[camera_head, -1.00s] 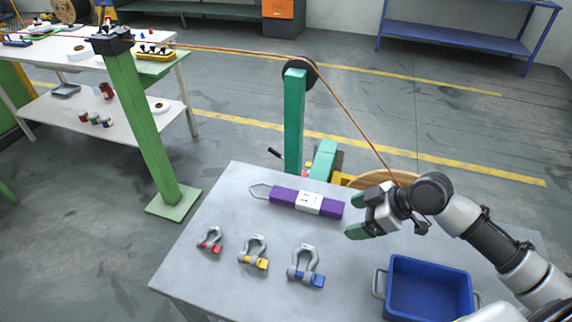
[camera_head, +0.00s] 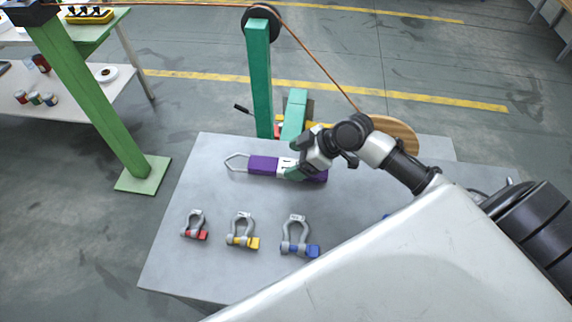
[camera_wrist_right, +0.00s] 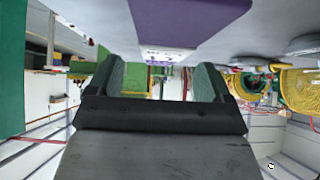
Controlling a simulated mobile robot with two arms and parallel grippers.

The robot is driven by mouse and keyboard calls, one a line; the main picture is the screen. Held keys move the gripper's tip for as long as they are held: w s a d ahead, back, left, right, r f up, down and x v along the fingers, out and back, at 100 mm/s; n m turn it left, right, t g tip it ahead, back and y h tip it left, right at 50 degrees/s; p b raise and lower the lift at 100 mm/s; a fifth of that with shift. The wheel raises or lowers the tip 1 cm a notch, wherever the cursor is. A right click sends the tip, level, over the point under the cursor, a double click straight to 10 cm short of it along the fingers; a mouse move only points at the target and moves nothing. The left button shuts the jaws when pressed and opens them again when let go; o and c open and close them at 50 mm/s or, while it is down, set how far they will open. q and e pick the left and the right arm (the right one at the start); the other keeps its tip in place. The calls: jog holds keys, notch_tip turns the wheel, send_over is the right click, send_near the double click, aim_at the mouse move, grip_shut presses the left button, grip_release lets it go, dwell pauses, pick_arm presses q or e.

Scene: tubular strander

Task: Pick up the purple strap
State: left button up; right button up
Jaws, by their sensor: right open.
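The purple strap (camera_head: 262,165) lies flat on the grey table (camera_head: 180,270), with a white label in its middle and a metal loop at its left end. My right gripper (camera_head: 293,162) is open over the strap's label area, its green fingers hiding part of it. In the right wrist view the strap (camera_wrist_right: 195,22) runs across the top, just beyond the open fingers of the gripper (camera_wrist_right: 158,78). I cannot tell whether the fingers touch the strap. My left gripper is not in view.
Shackles with red (camera_head: 195,226), yellow (camera_head: 243,232) and blue (camera_head: 298,240) pins stand in front of the strap. My arm covers the table's right front.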

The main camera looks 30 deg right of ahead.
aim_at(282, 164)
jog(key=x, duration=0.2)
jog(key=shift+w+a, duration=0.1)
jog(key=shift+a, duration=0.25)
jog(key=shift+w+a+f, duration=0.2)
jog(key=shift+a+f, duration=0.05)
jog(key=shift+f, duration=0.2)
jog(key=c, duration=1.2)
jog(key=shift+r, duration=0.15)
jog(key=r, duration=0.4)
jog(key=shift+d, duration=0.25)
jog(key=d+r+b, duration=0.1)
jog(key=d+r, duration=0.1)
jog(key=d, duration=0.1)
jog(key=s+d+r, duration=0.1)
jog(key=d+r, duration=0.1)
jog(key=d, duration=0.2)
jog(key=s+d+r+b, duration=0.1)
jog(key=d+r, duration=0.1)
jog(key=d, duration=0.2)
jog(key=shift+s+r+b, duration=0.2)
jog(key=shift+r+b, duration=0.1)
jog(key=shift+r, duration=0.1)
